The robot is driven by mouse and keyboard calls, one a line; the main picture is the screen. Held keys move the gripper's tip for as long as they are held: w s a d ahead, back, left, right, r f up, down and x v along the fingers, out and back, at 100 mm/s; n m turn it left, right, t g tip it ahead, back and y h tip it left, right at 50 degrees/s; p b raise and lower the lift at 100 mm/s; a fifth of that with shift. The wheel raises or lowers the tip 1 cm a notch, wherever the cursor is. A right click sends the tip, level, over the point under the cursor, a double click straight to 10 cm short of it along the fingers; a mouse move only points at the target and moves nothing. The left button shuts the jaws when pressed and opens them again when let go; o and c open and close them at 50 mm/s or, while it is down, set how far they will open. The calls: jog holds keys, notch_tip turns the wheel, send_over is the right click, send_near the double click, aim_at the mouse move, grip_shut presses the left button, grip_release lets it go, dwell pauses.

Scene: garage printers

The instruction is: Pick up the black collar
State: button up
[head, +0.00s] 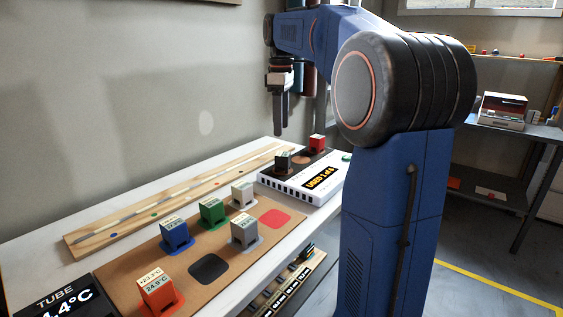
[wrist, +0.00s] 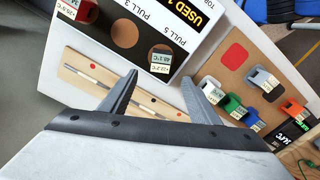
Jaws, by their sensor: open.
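The black collar (head: 283,161) is a small dark block with a pale readout label. It stands on the white box marked USED (head: 318,187), near the wall end of the bench. In the wrist view the black collar (wrist: 160,57) shows beyond my fingertips, between them in the picture. My gripper (head: 280,130) points down above the bench, higher than the collar and apart from it. In the wrist view my gripper (wrist: 159,77) has its fingers spread with nothing between them.
A red collar (head: 317,143) stands on the same box. A brown board (head: 225,265) holds orange, green and grey collars, plus bare black (head: 208,268) and red (head: 275,218) patches. A wooden strip (head: 85,241) with a rod lies along the wall. A dark temperature display (head: 62,296) stands front left.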

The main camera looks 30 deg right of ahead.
aim_at(283, 154)
notch_tip(283, 154, down, 7)
jog(key=shift+r, duration=0.1)
jog(key=shift+s+d+f, duration=0.1)
jog(key=shift+s+f, duration=0.05)
jog(key=shift+f, duration=1.2)
jog(key=shift+s+d+f, duration=0.1)
jog(key=shift+f, duration=1.2)
jog(key=c, duration=1.1)
